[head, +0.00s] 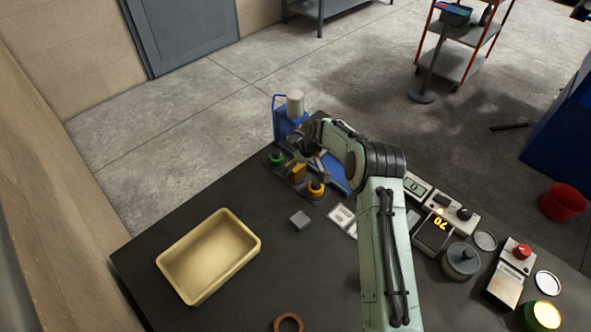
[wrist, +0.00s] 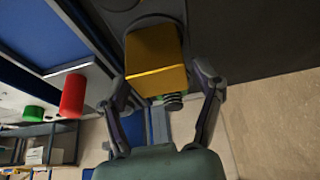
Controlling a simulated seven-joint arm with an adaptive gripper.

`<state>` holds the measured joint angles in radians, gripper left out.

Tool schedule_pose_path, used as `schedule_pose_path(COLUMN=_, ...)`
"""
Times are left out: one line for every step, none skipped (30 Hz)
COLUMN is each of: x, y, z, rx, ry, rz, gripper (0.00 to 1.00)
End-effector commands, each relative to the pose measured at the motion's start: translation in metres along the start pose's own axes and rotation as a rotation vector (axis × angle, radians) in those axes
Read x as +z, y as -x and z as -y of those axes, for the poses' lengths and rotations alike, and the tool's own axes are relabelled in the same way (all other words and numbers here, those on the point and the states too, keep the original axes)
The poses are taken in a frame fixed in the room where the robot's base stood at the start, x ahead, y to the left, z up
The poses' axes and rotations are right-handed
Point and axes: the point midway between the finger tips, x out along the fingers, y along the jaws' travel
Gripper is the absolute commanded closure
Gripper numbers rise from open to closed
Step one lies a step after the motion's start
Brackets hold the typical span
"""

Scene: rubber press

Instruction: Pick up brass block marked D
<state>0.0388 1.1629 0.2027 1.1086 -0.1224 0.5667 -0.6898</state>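The brass block (head: 297,172) sits on the dark fixture of the blue press, between a green knob and an orange-yellow knob. In the wrist view the brass block (wrist: 156,62) is large and close, lying between my two fingertips. No letter is readable on it. My gripper (head: 311,161) is at the press, beside the block, and its fingers are partly hidden by the arm in the head view. In the wrist view my gripper (wrist: 162,78) is open, with one finger on each side of the block. A narrow gap shows at the right finger; contact at the left is unclear.
The blue press (head: 288,122) with a white cylinder stands behind the block. A green knob (head: 277,157) and an orange-yellow knob (head: 316,189) flank it closely.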

Motion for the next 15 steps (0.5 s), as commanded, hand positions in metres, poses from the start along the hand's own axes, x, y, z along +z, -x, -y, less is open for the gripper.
schedule_pose_path(x=0.0000, y=0.0001, z=0.0000, rx=0.000, ry=0.000, rz=0.000, gripper=0.60)
schedule_pose_path(x=0.0000, y=0.0001, z=0.0000, rx=0.000, ry=0.000, rz=0.000, gripper=0.70)
schedule_pose_path(x=0.0001, y=0.0001, z=0.0000, rx=0.000, ry=0.000, rz=0.000, gripper=0.82)
schedule_pose_path(x=0.0001, y=0.0001, z=0.0001, rx=0.000, ry=0.000, rz=0.000, gripper=0.91)
schedule_pose_path(x=0.0001, y=0.0001, z=0.0001, rx=0.000, ry=0.000, rz=0.000, gripper=0.91)
schedule_pose_path(x=0.0001, y=0.0001, z=0.0001, rx=0.000, ry=0.000, rz=0.000, gripper=0.91)
schedule_pose_path(x=-0.0008, y=0.0007, z=-0.0002, rx=0.001, ry=0.001, rz=-0.002, gripper=0.91)
schedule_pose_path(x=-0.0008, y=0.0007, z=-0.0003, rx=0.001, ry=0.001, rz=-0.002, gripper=0.91)
schedule_pose_path(x=-0.0008, y=0.0007, z=-0.0002, rx=0.001, ry=0.001, rz=-0.002, gripper=0.91)
schedule_pose_path(x=-0.0007, y=0.0007, z=-0.0003, rx=0.001, ry=0.000, rz=-0.002, gripper=0.91)
schedule_pose_path(x=-0.0007, y=0.0006, z=-0.0003, rx=0.001, ry=0.000, rz=-0.002, gripper=0.91)
schedule_pose_path(x=-0.0008, y=0.0008, z=-0.0003, rx=0.001, ry=0.000, rz=-0.002, gripper=0.91)
schedule_pose_path(x=-0.0009, y=0.0011, z=-0.0003, rx=0.001, ry=0.000, rz=-0.002, gripper=0.91)
schedule_pose_path(x=-0.0012, y=0.0017, z=-0.0003, rx=0.001, ry=0.000, rz=-0.002, gripper=0.91)
schedule_pose_path(x=-0.0019, y=0.0031, z=-0.0004, rx=0.002, ry=0.000, rz=-0.002, gripper=0.90)
